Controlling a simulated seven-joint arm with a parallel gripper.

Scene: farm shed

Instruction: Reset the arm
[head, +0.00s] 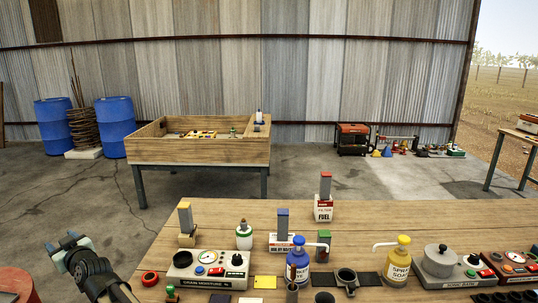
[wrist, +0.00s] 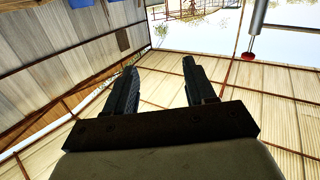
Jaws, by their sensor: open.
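My gripper (head: 69,246) is at the lower left of the head view, off the left edge of the wooden workbench (head: 195,223). Its fingers point up and away from the bench. In the wrist view my gripper (wrist: 156,85) has its two dark fingers apart, with nothing between them. No bench object is near or touching the fingers.
A red drum (head: 17,284) stands at lower left. A wooden-sided table (head: 197,151) stands behind, with clear floor between.

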